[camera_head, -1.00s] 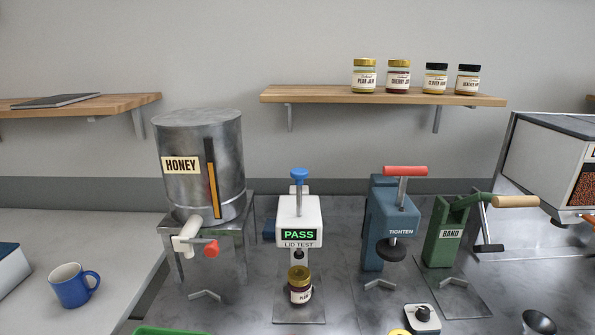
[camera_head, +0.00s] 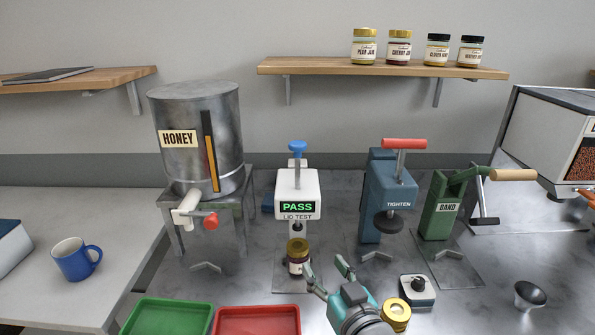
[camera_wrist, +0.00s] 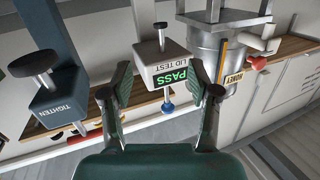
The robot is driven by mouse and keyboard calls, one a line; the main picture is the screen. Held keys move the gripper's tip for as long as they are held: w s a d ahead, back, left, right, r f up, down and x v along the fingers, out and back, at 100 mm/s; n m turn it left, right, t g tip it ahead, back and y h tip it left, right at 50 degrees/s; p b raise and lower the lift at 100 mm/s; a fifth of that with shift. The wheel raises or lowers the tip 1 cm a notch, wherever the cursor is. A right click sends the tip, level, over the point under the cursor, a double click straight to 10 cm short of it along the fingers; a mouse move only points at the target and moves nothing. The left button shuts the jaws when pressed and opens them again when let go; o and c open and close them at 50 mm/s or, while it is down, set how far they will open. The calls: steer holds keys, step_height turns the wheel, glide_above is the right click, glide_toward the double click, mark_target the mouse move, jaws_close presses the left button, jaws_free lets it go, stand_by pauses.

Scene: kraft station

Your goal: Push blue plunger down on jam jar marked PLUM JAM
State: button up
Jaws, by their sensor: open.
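A jam jar (camera_head: 298,262) with a gold lid and dark contents stands upright on the base plate of the white lid tester (camera_head: 297,188). Its label is too small to read surely. The blue plunger (camera_head: 297,148) stands raised on top of the tester, and the display reads PASS. My gripper (camera_head: 327,266) is open and empty, low in front of the tester, just right of the jar. In the wrist view, the tester (camera_wrist: 160,58) appears upside down between my open fingers (camera_wrist: 160,82), with the blue plunger (camera_wrist: 167,108) below it; the jar does not show there.
A honey tank (camera_head: 197,140) stands left of the tester. The blue TIGHTEN press (camera_head: 393,190) and green BAND device (camera_head: 441,207) stand to the right. Green (camera_head: 166,317) and red (camera_head: 258,319) trays lie in front. A gold-lidded jar (camera_head: 397,315) is beside my wrist.

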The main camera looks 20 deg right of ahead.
steer(key=w+r, duration=0.4)
steer(key=r, duration=0.7)
steer(key=n+t, duration=0.1)
glide_toward(301, 147)
steer(key=w, duration=0.1)
steer(key=shift+y, duration=0.3)
steer(key=w, duration=1)
steer(key=shift+w+a, duration=0.25)
steer(key=shift+w, duration=0.15)
jaws_close()
